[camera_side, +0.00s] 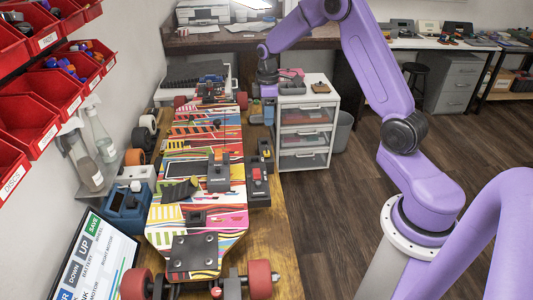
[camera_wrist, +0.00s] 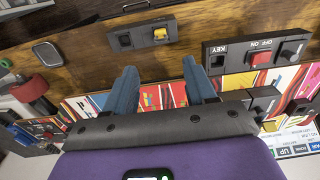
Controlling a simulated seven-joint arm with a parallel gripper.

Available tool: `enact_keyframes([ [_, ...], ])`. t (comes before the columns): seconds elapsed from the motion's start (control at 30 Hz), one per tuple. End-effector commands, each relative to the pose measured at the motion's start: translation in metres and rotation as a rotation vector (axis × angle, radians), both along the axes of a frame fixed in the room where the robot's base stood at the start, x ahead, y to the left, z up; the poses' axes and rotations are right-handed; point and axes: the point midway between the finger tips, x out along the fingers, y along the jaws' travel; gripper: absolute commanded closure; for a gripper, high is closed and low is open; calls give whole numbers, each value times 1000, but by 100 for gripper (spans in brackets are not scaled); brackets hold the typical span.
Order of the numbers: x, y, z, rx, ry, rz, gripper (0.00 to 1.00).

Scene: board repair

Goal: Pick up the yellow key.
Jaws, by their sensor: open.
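In the side view my gripper (camera_side: 268,102) is low at the far right edge of the bench, and I cannot make out the key there.
A dark panel marked KEY and ON/OFF (camera_wrist: 257,54) with a red switch lies right of the block. A colourful skateboard (camera_side: 205,135) fills the bench's middle. A white drawer cart (camera_side: 305,128) stands just right of my gripper. Red bins (camera_side: 32,122) hang at left.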

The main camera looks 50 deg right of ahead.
Motion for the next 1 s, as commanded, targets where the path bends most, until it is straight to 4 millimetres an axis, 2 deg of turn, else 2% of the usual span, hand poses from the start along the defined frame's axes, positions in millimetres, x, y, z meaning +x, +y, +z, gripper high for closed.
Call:
enact_keyframes([
  [0.03, -1, 0, -12, 1, 6, 0, 45],
  [0.2, -2, 0, -44, 1, 6, 0, 45],
  [0.4, -1, 0, -75, 0, 3, -1, 45],
  [0.67, 0, 1, -91, 1, 1, -1, 45],
  [1.0, 1, 3, -133, 0, 3, -1, 45],
])
